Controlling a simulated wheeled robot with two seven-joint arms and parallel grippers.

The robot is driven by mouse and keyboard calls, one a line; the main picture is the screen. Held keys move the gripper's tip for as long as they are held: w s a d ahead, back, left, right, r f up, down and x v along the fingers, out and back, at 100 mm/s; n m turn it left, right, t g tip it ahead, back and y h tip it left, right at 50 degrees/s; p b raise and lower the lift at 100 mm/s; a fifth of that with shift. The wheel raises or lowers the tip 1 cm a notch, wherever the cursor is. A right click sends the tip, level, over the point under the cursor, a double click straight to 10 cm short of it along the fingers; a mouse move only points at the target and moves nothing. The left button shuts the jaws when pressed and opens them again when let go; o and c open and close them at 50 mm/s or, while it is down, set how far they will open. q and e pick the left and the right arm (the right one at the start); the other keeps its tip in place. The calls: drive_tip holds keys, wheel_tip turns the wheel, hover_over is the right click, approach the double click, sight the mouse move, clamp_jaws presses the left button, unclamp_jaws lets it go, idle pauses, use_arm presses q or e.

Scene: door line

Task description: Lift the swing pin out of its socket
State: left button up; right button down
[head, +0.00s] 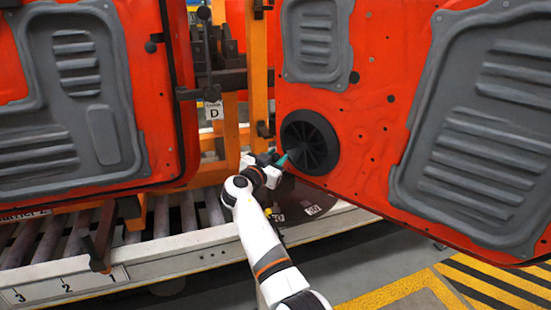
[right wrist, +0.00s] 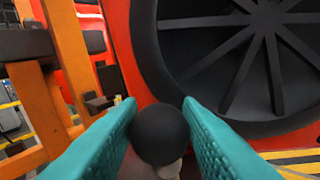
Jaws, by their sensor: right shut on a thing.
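The swing pin shows in the right wrist view as a round black knob (right wrist: 160,136), with a small pale part just below it. My right gripper (right wrist: 160,112) has its two teal fingers on either side of the knob and is shut on it. In the head view my right gripper (head: 283,160) is in front of the lower left edge of the right-hand door, near the black round speaker. The knob is hidden there by the gripper and wrist. The socket is not visible, so I cannot tell how deep the pin sits. My left gripper is out of view.
An orange-red door (head: 357,120) with grey panels and a black round speaker (head: 312,142) stands close to my right gripper. Another door (head: 150,90) hangs at the left. An orange post (head: 258,70) and a tag marked D (head: 213,110) are between them. A roller conveyor (head: 185,215) runs below.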

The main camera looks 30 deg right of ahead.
drive_tip(key=shift+r, duration=2.4)
drive_tip(key=c, duration=1.1)
unclamp_jaws()
drive_tip(key=shift+o, duration=0.2)
drive_tip(key=shift+a+f, duration=0.15)
drive_tip(key=b+v, duration=0.2)
drive_tip(key=v, duration=0.9)
drive_tip(key=shift+s+a, duration=0.2)
drive_tip(key=shift+a, duration=0.15)
